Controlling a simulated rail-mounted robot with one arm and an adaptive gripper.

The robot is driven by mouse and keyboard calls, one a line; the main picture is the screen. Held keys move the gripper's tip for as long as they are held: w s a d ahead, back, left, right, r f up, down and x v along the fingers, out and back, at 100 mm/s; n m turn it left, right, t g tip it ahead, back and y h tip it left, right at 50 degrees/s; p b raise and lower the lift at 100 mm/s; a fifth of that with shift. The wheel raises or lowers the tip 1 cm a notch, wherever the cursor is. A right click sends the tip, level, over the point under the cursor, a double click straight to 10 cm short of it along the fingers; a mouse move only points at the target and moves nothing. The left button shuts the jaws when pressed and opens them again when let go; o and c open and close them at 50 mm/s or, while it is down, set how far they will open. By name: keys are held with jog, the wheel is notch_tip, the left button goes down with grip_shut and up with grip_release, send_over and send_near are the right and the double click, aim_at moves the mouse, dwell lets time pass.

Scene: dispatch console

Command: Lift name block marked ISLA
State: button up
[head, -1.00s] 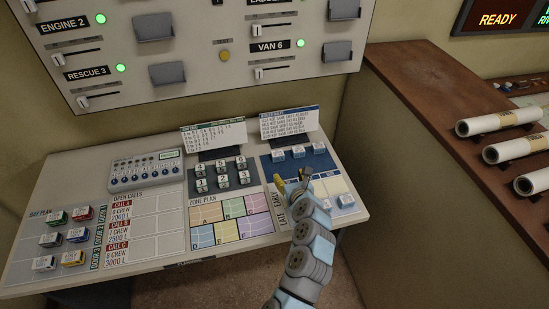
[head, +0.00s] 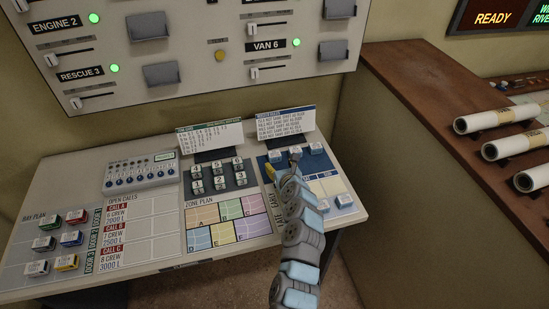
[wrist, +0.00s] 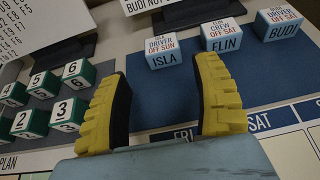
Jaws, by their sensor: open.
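The ISLA name block (wrist: 166,56) is a white and light-blue cube at the left end of a row on a dark blue mat (wrist: 185,104). It also shows in the head view (head: 275,156). The ELIN block (wrist: 221,36) and BUDI block (wrist: 277,24) stand to its right, apart from it. My gripper (wrist: 165,85) has yellow, dark-padded fingers, spread apart with nothing between them. In the wrist view the ISLA block appears just beyond the fingertips, between them. In the head view my gripper (head: 283,166) is close to the row's near side.
Numbered green-and-white blocks (wrist: 67,112) sit left of the mat. Propped rule cards (head: 284,123) stand behind the name blocks. Another block (head: 344,201) lies at the mat's near right. Coloured blocks (head: 72,238) occupy the console's left end.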

aim_at(276, 157)
jog(key=shift+b+x, duration=0.55)
jog(key=shift+x, duration=0.9)
jog(key=shift+w+f, duration=0.1)
jog(key=shift+f, duration=0.05)
jog(key=b+x, duration=0.3)
jog(key=shift+d+f, duration=0.1)
jog(key=shift+w+f+b, duration=0.3)
jog(key=shift+w+b, duration=0.15)
jog(key=shift+b, duration=0.2)
jog(key=shift+w+a+b, duration=0.25)
jog(key=shift+w+b, duration=0.15)
jog(key=shift+b, duration=0.05)
jog(key=c, duration=0.9)
